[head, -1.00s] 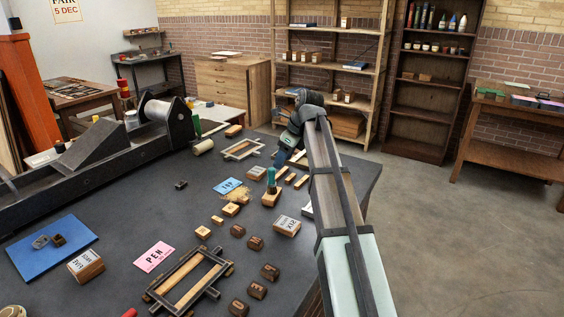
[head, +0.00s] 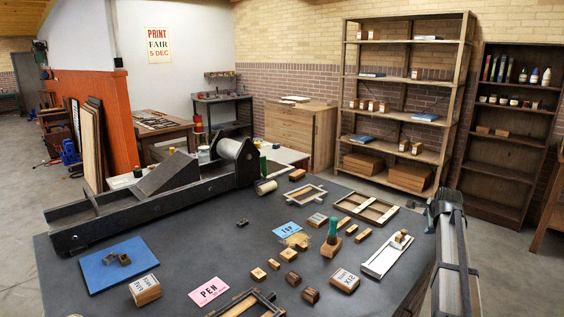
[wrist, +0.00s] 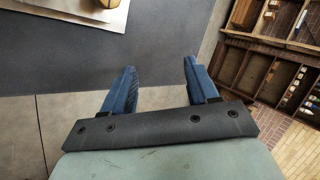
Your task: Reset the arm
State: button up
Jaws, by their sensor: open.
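My gripper (wrist: 157,88) shows in the wrist view with its two blue fingers apart and nothing between them. It hangs past the edge of the dark table (wrist: 190,50), with floor below. In the head view my arm runs up the right side beside the table's right edge, and the fingers cannot be made out there.
The table (head: 215,245) holds a long press (head: 150,190), a blue mat (head: 110,268), a white tray (head: 385,262), a green-handled stamp (head: 332,235) and several small blocks. Shelves (head: 400,120) stand behind. Open floor lies to the right of the table.

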jog(key=s+d+f+n+h, duration=0.2)
jog(key=s+d+f+n, duration=0.1)
jog(key=d+f, duration=0.4)
jog(key=s+d+f+n+h, duration=0.2)
jog(key=s+d+f, duration=0.25)
jog(key=d, duration=0.55)
jog(key=s+a+f+n+g+y, duration=0.15)
jog(key=s+a+f, duration=0.35)
jog(key=f, duration=0.6)
jog(key=s+a+f+n+g, duration=0.15)
jog(key=s+a+f, duration=0.35)
jog(key=f, duration=0.6)
jog(key=s+a+f+n+g+y, duration=0.1)
jog(key=s+a+f+n, duration=0.15)
jog(key=s+f, duration=0.65)
jog(key=s+a+f+n+g+y, duration=0.1)
jog(key=s+a+f+n+g, duration=0.1)
jog(key=s+a+f, duration=0.65)
jog(key=s+a+f+n+g+y, duration=0.2)
jog(key=s+a+f, duration=0.35)
jog(key=a, duration=0.65)
jog(key=s+a+n+g, duration=0.6)
jog(key=s+a, duration=1.2)
jog(key=shift+s+a+r+y, duration=0.2)
jog(key=shift+s+a+y, duration=0.1)
jog(key=shift+y, duration=0.15)
